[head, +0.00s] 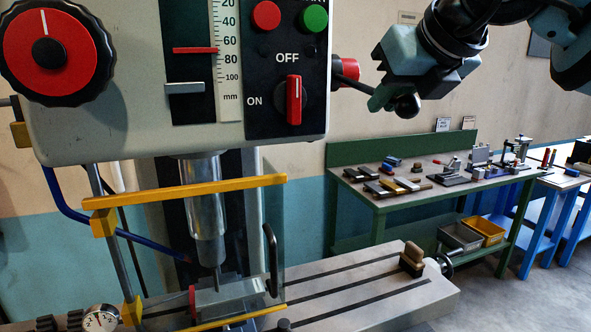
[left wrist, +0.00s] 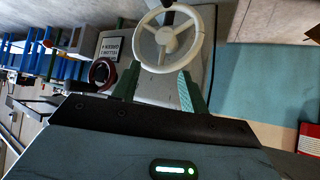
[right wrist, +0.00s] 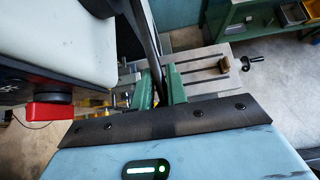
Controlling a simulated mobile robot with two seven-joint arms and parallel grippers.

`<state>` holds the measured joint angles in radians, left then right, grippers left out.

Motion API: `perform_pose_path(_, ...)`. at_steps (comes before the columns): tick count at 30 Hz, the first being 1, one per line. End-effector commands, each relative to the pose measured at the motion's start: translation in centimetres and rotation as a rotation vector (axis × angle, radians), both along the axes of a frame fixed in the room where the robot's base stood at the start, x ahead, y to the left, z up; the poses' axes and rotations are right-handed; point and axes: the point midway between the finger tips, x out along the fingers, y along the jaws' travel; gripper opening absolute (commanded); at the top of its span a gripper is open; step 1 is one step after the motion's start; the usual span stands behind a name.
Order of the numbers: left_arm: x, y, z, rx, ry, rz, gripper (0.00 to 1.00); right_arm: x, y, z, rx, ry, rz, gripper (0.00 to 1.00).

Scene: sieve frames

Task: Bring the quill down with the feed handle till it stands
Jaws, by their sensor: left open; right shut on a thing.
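The feed handle (head: 358,82) is a dark rod from a red hub (head: 346,70) on the right side of the drill head, ending in a black ball. My right gripper (head: 388,98) is shut on the rod near the ball. In the right wrist view the rod (right wrist: 147,40) runs between its green fingers. The steel quill (head: 206,195) hangs below the head, its tool tip above a grey block (head: 225,296). The scale's red pointer (head: 195,50) sits between 60 and 80, above a grey marker (head: 185,88). My left gripper (left wrist: 157,90) is open and empty.
A clear guard with yellow bars (head: 190,190) stands before the quill. A slotted table (head: 375,285) lies below. A green workbench (head: 400,200) with tools stands behind right. A white handwheel (left wrist: 166,38) lies beyond my left fingers.

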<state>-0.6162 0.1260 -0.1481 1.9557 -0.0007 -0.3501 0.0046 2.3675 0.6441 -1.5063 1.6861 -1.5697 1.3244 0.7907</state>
Motion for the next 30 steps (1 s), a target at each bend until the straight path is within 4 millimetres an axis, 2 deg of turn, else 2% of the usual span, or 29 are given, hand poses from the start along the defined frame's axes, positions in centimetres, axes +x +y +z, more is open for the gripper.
perform_pose_path(1, 0.0, 0.0, 0.0, 0.000, -0.001, 0.000, 0.44, 0.0, 0.0, -0.5, -0.004, 0.013, -0.002, 0.00)
perform_pose_path(30, 0.1, 0.0, 0.0, 0.000, -0.001, 0.000, 0.44, 0.3, 0.1, -2.0, -0.005, 0.015, -0.002, 0.00)
